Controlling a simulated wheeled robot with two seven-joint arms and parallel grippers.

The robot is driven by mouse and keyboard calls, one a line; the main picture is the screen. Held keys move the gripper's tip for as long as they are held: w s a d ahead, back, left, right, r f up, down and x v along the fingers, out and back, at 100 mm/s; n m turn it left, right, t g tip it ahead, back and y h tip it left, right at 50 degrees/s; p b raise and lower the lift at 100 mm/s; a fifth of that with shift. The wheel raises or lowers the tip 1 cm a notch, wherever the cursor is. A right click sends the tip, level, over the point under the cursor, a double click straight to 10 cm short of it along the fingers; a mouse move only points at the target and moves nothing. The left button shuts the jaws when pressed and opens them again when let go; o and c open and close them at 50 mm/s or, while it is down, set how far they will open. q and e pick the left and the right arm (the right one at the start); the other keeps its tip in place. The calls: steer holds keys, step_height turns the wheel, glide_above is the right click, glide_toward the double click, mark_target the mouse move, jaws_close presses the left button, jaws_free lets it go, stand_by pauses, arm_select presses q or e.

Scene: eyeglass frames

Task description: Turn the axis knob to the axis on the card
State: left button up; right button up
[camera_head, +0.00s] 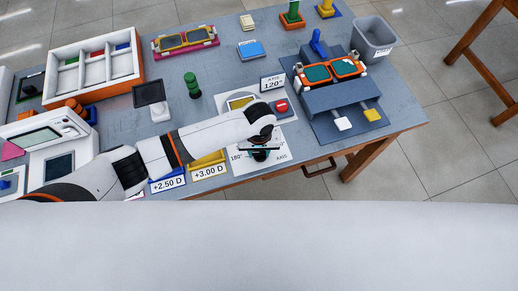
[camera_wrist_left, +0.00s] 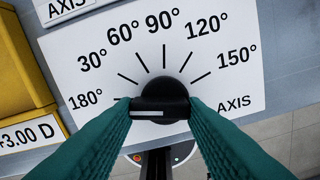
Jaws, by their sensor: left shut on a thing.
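The axis card (camera_head: 272,84) stands upright on the table and reads AXIS 120°. The dial plate (camera_wrist_left: 240,95) is white, with printed marks 180°, 30°, 60°, 90°, 120° and 150° around the black axis knob (camera_wrist_left: 163,92). My left gripper (camera_wrist_left: 161,108) has its teal fingers shut on the knob's bar, one at each end. The white line on the bar lies at its left half, pointing left toward the 180° side. In the head view my left gripper (camera_head: 260,148) reaches down over the dial and mostly hides the knob. My right gripper is not in view.
A red button (camera_head: 282,107) is just beyond the dial. Yellow and blue bins labelled +3.00 D (camera_head: 209,171) and +2.50 D (camera_head: 167,184) stand left of it. A blue-grey stand with orange glasses (camera_head: 330,71) is at the right. A grey bin (camera_head: 374,40) is behind it.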

arm_select(q)
steer(key=shift+r+m+p, duration=0.1)
steer(key=shift+m+p, duration=0.55)
steer(key=shift+m, duration=0.35)
steer(key=m+p, duration=0.1)
steer(key=m, duration=0.1)
steer(key=shift+m, duration=0.3)
steer(key=m+p, duration=0.1)
steer(key=m, duration=0.1)
steer(key=shift+w+m, duration=0.1)
steer(key=shift+m, duration=0.3)
steer(key=m+p, duration=0.1)
steer(key=m, duration=0.2)
steer(key=shift+w+m, duration=0.1)
steer(key=shift+m, duration=0.2)
steer(key=m, duration=0.2)
steer(key=shift+m, duration=0.3)
steer(key=m, duration=0.3)
steer(key=shift+w+m, duration=0.1)
steer(key=shift+m, duration=0.3)
steer(key=m, duration=0.6)
steer(key=shift+d, duration=0.2)
